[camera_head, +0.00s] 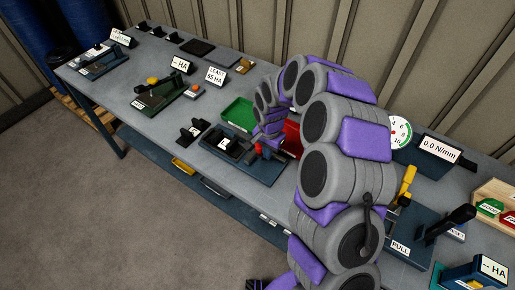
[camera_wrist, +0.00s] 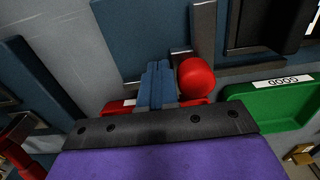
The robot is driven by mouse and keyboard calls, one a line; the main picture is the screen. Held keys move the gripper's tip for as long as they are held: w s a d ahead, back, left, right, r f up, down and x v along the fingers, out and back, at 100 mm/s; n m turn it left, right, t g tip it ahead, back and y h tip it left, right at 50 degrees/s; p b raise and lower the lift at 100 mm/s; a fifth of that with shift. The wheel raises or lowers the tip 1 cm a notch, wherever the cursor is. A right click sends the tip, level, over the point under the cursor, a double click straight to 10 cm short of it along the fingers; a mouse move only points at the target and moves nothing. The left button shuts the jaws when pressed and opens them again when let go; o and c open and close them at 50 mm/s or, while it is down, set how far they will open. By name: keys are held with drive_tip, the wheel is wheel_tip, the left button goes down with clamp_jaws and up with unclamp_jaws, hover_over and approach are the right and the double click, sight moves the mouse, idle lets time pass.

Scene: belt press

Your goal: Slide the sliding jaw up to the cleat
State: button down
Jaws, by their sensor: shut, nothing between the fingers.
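My gripper (camera_wrist: 157,68) is shut and empty, its two blue-grey fingers together. A red ball knob (camera_wrist: 196,77) is just right of the fingers in the wrist view; I cannot tell whether they touch. The knob (camera_head: 258,148) also shows by my gripper in the head view, over the blue press base (camera_head: 262,176). In the wrist view a grey upright plate (camera_wrist: 203,30) stands behind the knob, and a dark block (camera_wrist: 262,22) is farther right. I cannot tell for certain which is the sliding jaw and which the cleat. My arm hides part of the press.
A green tray (camera_head: 239,113) lies behind the press, and a red tray (camera_head: 292,137) is partly hidden by my arm. Black blocks (camera_head: 192,131) stand left of the press on the grey bench. A gauge (camera_head: 400,131) and a 0.0 N/mm display (camera_head: 440,149) are at right.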

drive_tip(key=shift+w+a+p, duration=0.4)
drive_tip(key=shift+w+a, duration=0.25)
drive_tip(key=shift+a, duration=0.35)
drive_tip(key=shift+w+a+p, duration=0.4)
drive_tip(key=shift+w+a, duration=0.3)
drive_tip(key=shift+a, duration=0.25)
drive_tip(key=shift+w+a+p, duration=0.4)
drive_tip(key=shift+w+a, duration=0.25)
drive_tip(key=shift+a, duration=0.35)
drive_tip(key=shift+s+d, duration=0.2)
drive_tip(key=shift+d, duration=0.05)
idle(1.0)
wheel_tip(320, 180, up, 9)
drive_tip(key=p, duration=0.3)
idle(0.9)
idle(0.8)
